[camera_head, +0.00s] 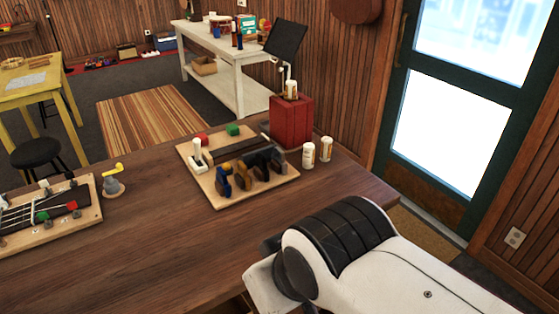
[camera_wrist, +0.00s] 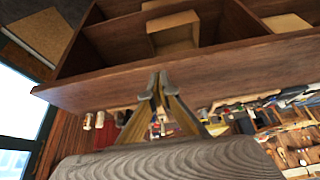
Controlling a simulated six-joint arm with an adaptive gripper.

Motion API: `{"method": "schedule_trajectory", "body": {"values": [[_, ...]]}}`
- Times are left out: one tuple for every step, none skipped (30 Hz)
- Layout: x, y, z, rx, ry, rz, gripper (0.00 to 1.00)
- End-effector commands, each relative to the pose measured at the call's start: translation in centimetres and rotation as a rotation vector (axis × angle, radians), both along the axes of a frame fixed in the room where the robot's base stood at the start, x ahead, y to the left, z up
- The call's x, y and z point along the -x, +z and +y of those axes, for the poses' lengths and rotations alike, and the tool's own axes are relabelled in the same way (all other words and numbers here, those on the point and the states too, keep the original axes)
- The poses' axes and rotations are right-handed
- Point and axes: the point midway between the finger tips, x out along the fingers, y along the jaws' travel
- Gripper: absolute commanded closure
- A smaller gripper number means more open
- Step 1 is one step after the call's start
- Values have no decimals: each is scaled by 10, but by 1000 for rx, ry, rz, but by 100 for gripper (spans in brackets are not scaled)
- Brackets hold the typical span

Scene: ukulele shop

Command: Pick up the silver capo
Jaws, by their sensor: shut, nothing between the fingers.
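Several capos stand in a row on a light wooden board (camera_head: 215,199) on the table, among them a blue one (camera_head: 225,185), a brass-coloured one (camera_head: 240,174) and dark ones (camera_head: 272,160). At this size I cannot tell which is silver. In the wrist view my gripper (camera_wrist: 158,84) is shut with its fingertips together and nothing between them. It faces a brown wooden edge with open compartments behind it, and no capo shows there clearly. In the head view my white arm is at the lower right, apart from the board, and the fingers are hidden.
A red box (camera_head: 291,122) stands behind the board, with two small white bottles (camera_head: 309,155) (camera_head: 325,149) beside it. The table's front middle (camera_head: 185,250) is clear.

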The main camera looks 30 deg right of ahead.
Motion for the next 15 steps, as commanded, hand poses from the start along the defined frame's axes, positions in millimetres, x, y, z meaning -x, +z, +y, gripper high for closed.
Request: {"method": "schedule_trajectory", "body": {"values": [[0, 0, 0, 0, 0, 0, 100], [0, 0, 0, 0, 0, 0, 100], [0, 0, 0, 0, 0, 0, 100], [0, 0, 0, 0, 0, 0, 100], [0, 0, 0, 0, 0, 0, 100], [0, 0, 0, 0, 0, 0, 100], [0, 0, 0, 0, 0, 0, 100], [0, 0, 0, 0, 0, 0, 100], [0, 0, 0, 0, 0, 0, 100], [0, 0, 0, 0, 0, 0, 100], [0, 0, 0, 0, 0, 0, 100], [0, 0, 0, 0, 0, 0, 100], [0, 0, 0, 0, 0, 0, 100], [0, 0, 0, 0, 0, 0, 92], [0, 0, 0, 0, 0, 0, 82]]}}
